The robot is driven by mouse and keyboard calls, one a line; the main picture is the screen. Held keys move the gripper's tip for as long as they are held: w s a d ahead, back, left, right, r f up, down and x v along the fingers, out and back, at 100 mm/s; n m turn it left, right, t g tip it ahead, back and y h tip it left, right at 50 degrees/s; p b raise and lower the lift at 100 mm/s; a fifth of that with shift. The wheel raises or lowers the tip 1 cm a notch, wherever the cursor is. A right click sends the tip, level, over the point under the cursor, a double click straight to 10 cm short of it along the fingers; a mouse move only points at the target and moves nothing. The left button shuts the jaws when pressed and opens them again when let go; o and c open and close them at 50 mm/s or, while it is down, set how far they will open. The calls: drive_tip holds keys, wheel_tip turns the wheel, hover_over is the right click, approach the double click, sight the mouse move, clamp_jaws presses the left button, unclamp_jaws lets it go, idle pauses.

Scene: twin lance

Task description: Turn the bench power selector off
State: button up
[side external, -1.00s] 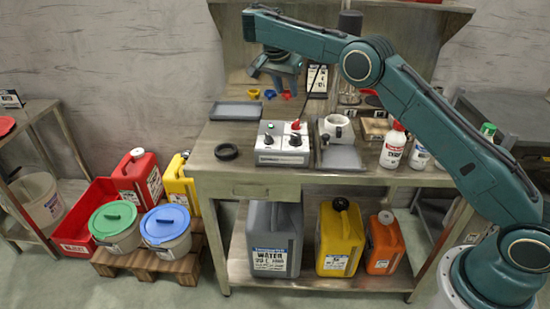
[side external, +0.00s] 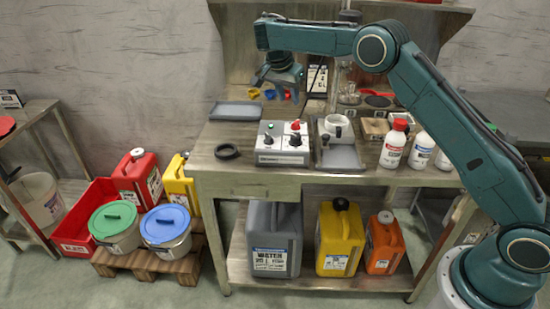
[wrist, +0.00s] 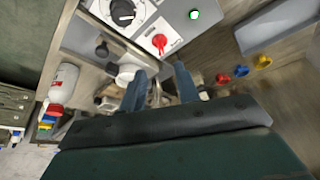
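A pale grey power box (side external: 283,158) sits on the bench, with a small green lamp (side external: 271,125), a red knob (side external: 295,124) and black knobs on its top. In the wrist view the red knob (wrist: 159,41) is on a white plate, the lamp (wrist: 194,14) glows green, and a large black dial (wrist: 122,12) is cut by the top edge. Which knob the task calls the selector I cannot tell. My gripper (side external: 278,82) is above and behind the box, apart from it. Its two fingers (wrist: 160,82) are spread with nothing held between them.
A grey tray (side external: 236,111) lies left of my gripper. Small yellow, blue and red pieces (wrist: 241,71) are behind the box. A white mug (side external: 337,126) stands right of the box, with bottles (side external: 394,145) farther right. A black ring (side external: 227,151) lies left.

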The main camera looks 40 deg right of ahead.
sight(295, 122)
drive_tip(key=x, duration=1)
drive_tip(key=shift+d+f, duration=0.15)
drive_tip(key=shift+f, duration=0.25)
clamp_jaws()
